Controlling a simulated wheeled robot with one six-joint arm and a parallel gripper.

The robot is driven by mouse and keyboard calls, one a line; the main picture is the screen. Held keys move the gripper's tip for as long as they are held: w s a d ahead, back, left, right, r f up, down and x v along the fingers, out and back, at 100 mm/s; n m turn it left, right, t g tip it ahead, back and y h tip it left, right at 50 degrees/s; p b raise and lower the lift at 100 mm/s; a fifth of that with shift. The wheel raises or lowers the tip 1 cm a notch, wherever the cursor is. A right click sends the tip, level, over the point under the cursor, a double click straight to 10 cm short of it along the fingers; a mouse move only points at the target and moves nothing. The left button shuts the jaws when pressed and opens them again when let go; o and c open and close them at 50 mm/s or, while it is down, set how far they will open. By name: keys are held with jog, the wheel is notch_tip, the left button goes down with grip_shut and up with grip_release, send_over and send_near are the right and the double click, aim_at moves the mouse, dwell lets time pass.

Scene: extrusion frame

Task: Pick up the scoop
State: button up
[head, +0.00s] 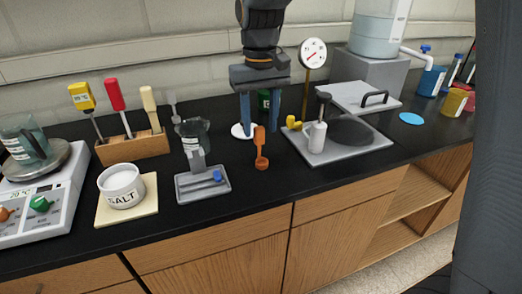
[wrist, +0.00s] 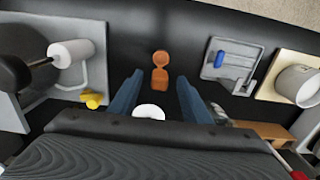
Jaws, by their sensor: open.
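An orange-brown scoop (head: 261,150) lies on the black counter near its front edge, in the middle of the head view. Its round end is toward the front edge and its narrower end toward the back. It also shows in the wrist view (wrist: 160,70), fully visible. My gripper (head: 260,127) points down from above, its two blue fingers spread and empty. In the wrist view my gripper (wrist: 160,78) has a finger on each side of the scoop's line, apart from it. I cannot tell the exact height of the fingertips above the counter.
A grey tray with a blue piece (head: 216,176) lies left of the scoop. A salt pot (head: 121,186) stands farther left. A grey plate with a white cylinder (head: 317,138) is to the right.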

aim_at(261, 143)
jog(key=shift+s+d+f+p, duration=0.1)
jog(key=shift+f+p, duration=0.45)
jog(key=shift+f, duration=1)
jog(key=shift+s+f+p, duration=0.1)
jog(key=shift+f+p, duration=0.4)
jog(key=shift+f, duration=1)
grip_shut()
